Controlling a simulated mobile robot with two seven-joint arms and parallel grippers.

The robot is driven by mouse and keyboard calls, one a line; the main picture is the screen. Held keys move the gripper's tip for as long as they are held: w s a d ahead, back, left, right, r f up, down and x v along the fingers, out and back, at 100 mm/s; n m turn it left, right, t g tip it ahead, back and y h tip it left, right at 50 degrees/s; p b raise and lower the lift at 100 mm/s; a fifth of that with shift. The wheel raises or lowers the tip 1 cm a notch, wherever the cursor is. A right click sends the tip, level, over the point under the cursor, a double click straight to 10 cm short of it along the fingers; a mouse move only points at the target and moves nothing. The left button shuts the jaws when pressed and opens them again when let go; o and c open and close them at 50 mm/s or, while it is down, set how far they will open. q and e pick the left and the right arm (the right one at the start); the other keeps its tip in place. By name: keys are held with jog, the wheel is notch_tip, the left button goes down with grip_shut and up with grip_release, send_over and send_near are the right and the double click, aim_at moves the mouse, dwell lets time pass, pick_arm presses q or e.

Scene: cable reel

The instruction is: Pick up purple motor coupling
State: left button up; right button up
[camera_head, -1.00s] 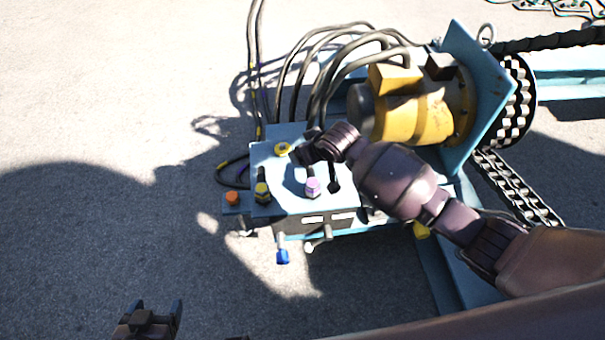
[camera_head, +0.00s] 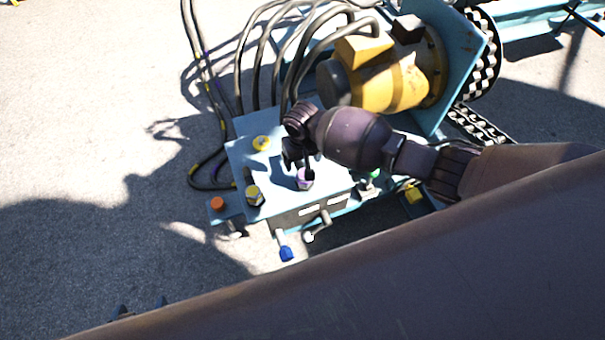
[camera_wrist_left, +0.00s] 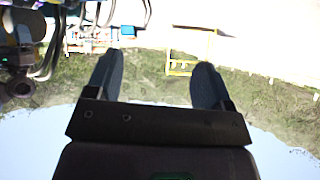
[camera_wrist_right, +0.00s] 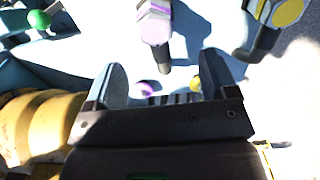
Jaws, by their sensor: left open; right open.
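The purple motor coupling (camera_head: 305,179) stands on top of the pale blue box, at its middle right. In the right wrist view the purple coupling (camera_wrist_right: 155,25) is at the top centre, beyond my fingertips. My right gripper (camera_head: 302,160) is just above and behind it in the head view, with the fingers partly hidden. The right wrist view shows these fingers (camera_wrist_right: 165,78) apart and empty. My left gripper (camera_head: 138,309) shows only its tips at the bottom left, far from the box. In the left wrist view its fingers (camera_wrist_left: 157,75) are apart with nothing between them.
Beside the coupling are a yellow coupling (camera_head: 254,195), a yellow cap (camera_head: 262,143) and an orange cap (camera_head: 217,204). A blue-tipped handle (camera_head: 285,252) juts from the front. The yellow motor (camera_head: 385,82) and thick hoses (camera_head: 262,60) stand behind. Open pavement lies left.

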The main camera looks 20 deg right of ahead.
aim_at(302, 173)
notch_tip(302, 173, down, 4)
jog(key=shift+f+b, duration=0.25)
jog(key=shift+b, duration=0.4)
jog(key=shift+f, duration=0.6)
jog(key=f+b, duration=0.1)
jog(key=f, duration=0.1)
jog(key=f+b, duration=0.1)
jog(key=shift+d+f, duration=0.35)
jog(key=shift+f, duration=0.4)
jog(key=shift+w+r, duration=0.1)
jog(key=shift+r, duration=0.1)
jog(key=c, duration=1.1)
